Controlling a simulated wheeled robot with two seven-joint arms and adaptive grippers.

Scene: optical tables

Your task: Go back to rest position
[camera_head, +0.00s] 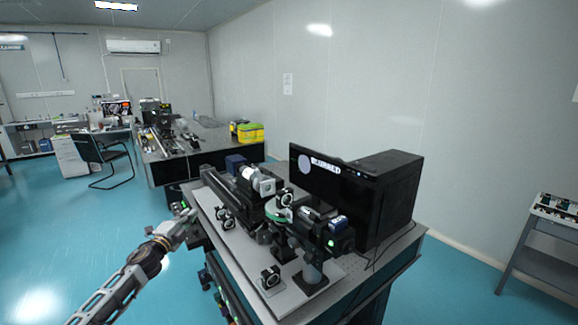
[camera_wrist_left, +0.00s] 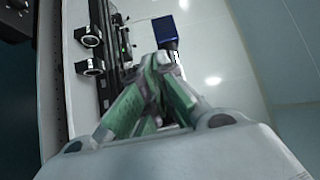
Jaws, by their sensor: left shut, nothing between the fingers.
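My left arm comes in from the lower left in the head view, and my left gripper (camera_head: 184,211) is at the left edge of the near optical table (camera_head: 340,290). In the left wrist view my left gripper's green-padded fingers (camera_wrist_left: 163,64) come together at the tips with nothing held between them. Beyond the tips are a blue box (camera_wrist_left: 166,29) and black optical mounts (camera_wrist_left: 91,68) on the pale board. My right gripper is in neither view.
A large black case (camera_head: 385,190) and several optical parts crowd the near table. Another optical table (camera_head: 215,158), a yellow-green case (camera_head: 250,133) and a black chair (camera_head: 103,157) stand farther back. A grey cart (camera_head: 548,245) is at the right. Blue floor (camera_head: 60,225) is clear at the left.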

